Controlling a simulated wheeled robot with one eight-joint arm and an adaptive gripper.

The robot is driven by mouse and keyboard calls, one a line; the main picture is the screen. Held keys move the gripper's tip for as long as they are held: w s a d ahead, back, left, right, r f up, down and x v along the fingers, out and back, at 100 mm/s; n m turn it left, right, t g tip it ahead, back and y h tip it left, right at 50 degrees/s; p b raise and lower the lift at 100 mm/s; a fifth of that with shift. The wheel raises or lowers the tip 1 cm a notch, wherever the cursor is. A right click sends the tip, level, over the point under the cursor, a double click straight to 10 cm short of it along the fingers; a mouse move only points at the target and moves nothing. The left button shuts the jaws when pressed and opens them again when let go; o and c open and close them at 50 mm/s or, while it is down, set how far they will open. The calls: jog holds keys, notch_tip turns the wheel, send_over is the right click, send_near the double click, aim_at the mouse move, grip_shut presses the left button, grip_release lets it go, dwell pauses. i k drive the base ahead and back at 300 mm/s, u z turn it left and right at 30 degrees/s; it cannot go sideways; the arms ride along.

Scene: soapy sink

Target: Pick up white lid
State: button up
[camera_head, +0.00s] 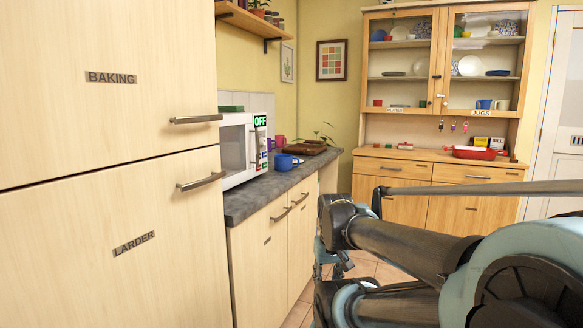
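I cannot make out a white lid anywhere in the head camera view. My arm fills the lower right of the picture. My gripper (338,264) shows only in part, small and dark, below the arm's elbow in front of the counter's cupboards. Its fingers are partly hidden by my arm, and I cannot tell whether they are open or shut or hold anything.
A grey counter (254,198) carries a white microwave (238,146), a blue cup (284,162) and a brown tray (303,149). Tall cupboards (110,170) stand close at left. A dresser (400,168) at the back holds plates, mugs and a red dish (474,153).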

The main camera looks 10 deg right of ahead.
aim_at(283, 162)
jog(key=k, duration=0.4)
jog(key=z, duration=0.7)
jog(key=i, duration=0.85)
jog(key=z, duration=0.5)
jog(key=i, duration=1.1)
jog(key=u, duration=0.8)
jog(key=i, duration=0.8)
jog(key=u, duration=0.65)
